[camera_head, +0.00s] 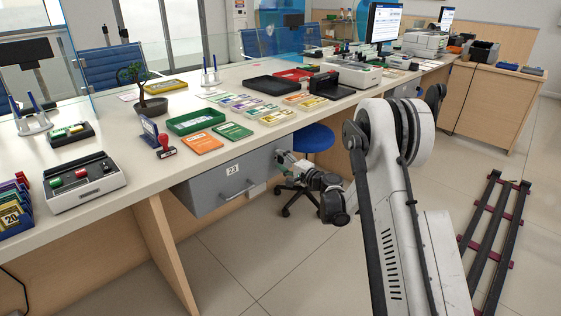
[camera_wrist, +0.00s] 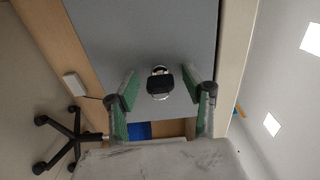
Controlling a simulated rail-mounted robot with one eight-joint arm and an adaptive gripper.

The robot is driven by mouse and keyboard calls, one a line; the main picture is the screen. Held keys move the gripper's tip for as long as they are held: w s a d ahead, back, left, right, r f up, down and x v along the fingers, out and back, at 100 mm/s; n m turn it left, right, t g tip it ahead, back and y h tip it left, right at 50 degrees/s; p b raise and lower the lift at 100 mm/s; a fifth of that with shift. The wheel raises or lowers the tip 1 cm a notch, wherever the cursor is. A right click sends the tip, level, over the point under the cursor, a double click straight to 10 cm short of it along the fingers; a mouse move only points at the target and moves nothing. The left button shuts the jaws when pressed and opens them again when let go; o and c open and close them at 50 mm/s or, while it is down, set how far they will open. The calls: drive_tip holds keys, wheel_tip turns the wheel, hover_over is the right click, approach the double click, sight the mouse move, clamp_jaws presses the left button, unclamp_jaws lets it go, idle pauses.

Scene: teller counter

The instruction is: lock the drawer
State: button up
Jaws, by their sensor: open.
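The grey drawer (camera_head: 205,190) is under the counter, with a "23" label and a handle on its front. It looks closed or nearly closed. In the wrist view its grey front (camera_wrist: 110,35) fills the upper middle. A key with a black head (camera_wrist: 160,84) sits in a round silver lock on that front. My gripper (camera_wrist: 161,86) is open, with one green-padded finger on each side of the key and apart from it. In the head view my gripper (camera_head: 284,158) is at the right end of the drawer front; the key and lock are hidden there.
The counter top (camera_head: 120,135) overhangs the drawer and holds trays, cards and a stamp (camera_head: 165,146). A blue stool (camera_head: 313,138) stands behind my gripper. A small white box (camera_wrist: 75,86) is on the wood beside the drawer.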

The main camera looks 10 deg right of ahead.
drive_tip(key=v, duration=1.1)
drive_tip(key=shift+s+d, duration=0.2)
drive_tip(key=shift+s, duration=0.1)
drive_tip(key=s+a+r+n+g+h, duration=0.25)
drive_tip(key=s+a+r, duration=0.25)
drive_tip(key=s+r, duration=0.25)
drive_tip(key=s+a+r+n+g+h, duration=0.1)
drive_tip(key=s+a+r+n+g, duration=0.3)
drive_tip(key=s+r, duration=0.35)
drive_tip(key=s+d+n+g+h, duration=0.25)
drive_tip(key=s+n+h, duration=0.3)
drive_tip(key=s, duration=2.35)
wheel_tip(320, 180, up, 18)
drive_tip(key=t+p, duration=0.1)
drive_tip(key=p, duration=1.7)
drive_tip(key=shift+d+f+m+h, duration=0.15)
drive_tip(key=shift+d+m+h, duration=0.05)
drive_tip(key=shift+m+h, duration=0.1)
drive_tip(key=shift+s, duration=0.1)
